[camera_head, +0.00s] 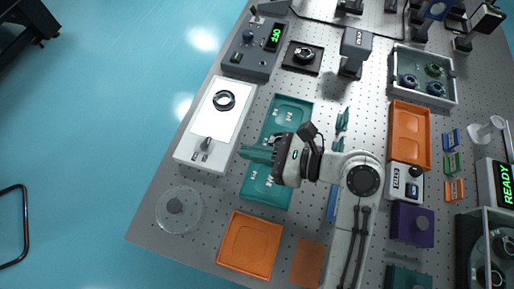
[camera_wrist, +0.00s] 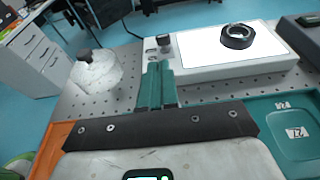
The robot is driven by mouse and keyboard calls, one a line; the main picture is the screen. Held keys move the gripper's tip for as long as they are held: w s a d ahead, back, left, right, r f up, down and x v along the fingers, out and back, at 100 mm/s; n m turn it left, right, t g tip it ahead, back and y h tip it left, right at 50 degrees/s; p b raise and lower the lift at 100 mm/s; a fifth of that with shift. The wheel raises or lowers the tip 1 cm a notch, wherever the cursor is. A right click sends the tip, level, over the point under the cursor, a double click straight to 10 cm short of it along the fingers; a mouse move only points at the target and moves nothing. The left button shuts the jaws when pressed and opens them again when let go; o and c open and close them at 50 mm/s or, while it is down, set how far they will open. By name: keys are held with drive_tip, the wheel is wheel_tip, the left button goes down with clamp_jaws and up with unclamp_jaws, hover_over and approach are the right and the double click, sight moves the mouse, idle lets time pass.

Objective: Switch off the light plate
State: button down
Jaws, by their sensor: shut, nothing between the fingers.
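The light plate (camera_head: 214,128) is a white box with a bright white panel, left of centre in the head view. It also shows at the top of the wrist view (camera_wrist: 222,68). A dark ring (camera_head: 224,100) lies on the panel. A small grey knob (camera_head: 207,143) stands on the box's near end, beside the panel; in the wrist view the knob (camera_wrist: 163,40) is just beyond my fingertips. My gripper (camera_head: 243,152) has teal fingers, shut and empty, pointing at the plate's near end from the right. In the wrist view the fingertips (camera_wrist: 158,70) overlap the box's front side; whether they touch it is unclear.
A teal tray (camera_head: 267,190) lies beneath my gripper. An orange tray (camera_head: 250,245) and a clear round dish (camera_head: 180,210) are near the table's front left. A grey control box (camera_head: 252,50) with a green display stands behind the plate.

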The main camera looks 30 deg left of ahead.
sight(209, 144)
drive_tip(key=x, duration=0.6)
drive_tip(key=shift+a+f, duration=0.15)
drive_tip(key=shift+a, duration=0.2)
